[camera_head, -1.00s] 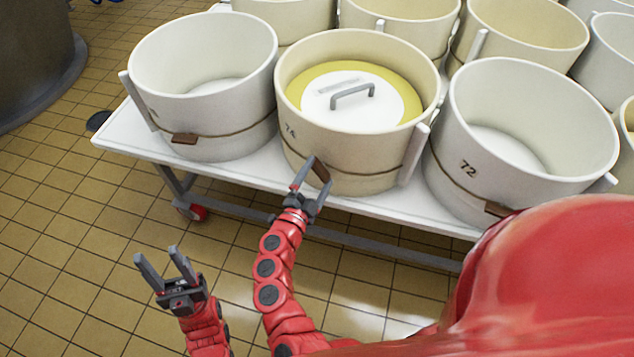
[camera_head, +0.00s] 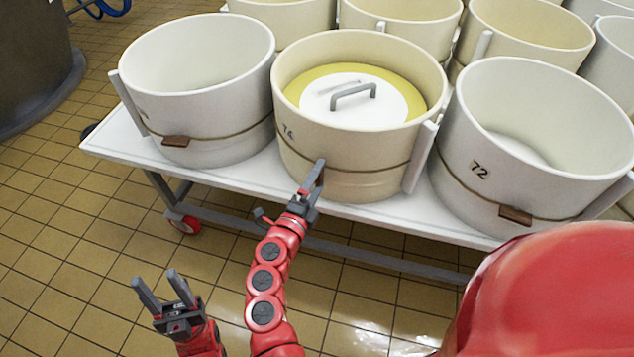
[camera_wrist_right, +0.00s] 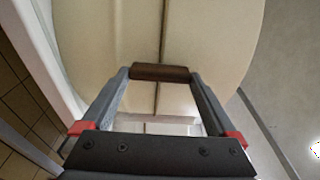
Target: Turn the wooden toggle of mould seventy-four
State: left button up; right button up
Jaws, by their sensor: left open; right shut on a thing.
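Mould seventy-four (camera_head: 350,150) is the cream tub marked 74 in the head view, with a yellow content and a white lid inside. A brown cord runs round it. My right gripper (camera_head: 317,172) is at its front wall, shut on the wooden toggle. In the right wrist view, the dark brown toggle (camera_wrist_right: 160,72) sits between the fingertips of the right gripper (camera_wrist_right: 160,76), lying across the cord (camera_wrist_right: 163,30). In the head view the fingers mostly hide it. My left gripper (camera_head: 155,284) is open and empty, low over the floor.
Mould 72 (camera_head: 475,195) stands to the right and a white mould (camera_head: 200,75) to the left, each with its own toggle along its cord. All stand on a white wheeled trolley (camera_head: 120,140). More moulds fill the back. The tiled floor (camera_head: 60,230) at left is clear.

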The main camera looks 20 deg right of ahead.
jog(key=shift+f, duration=0.1)
dwell(0.3)
jog(key=o, duration=1)
jog(key=p+v, duration=0.1)
jog(key=v, duration=1.6)
jog(key=shift+a, duration=0.2)
jog(key=shift+s, duration=0.1)
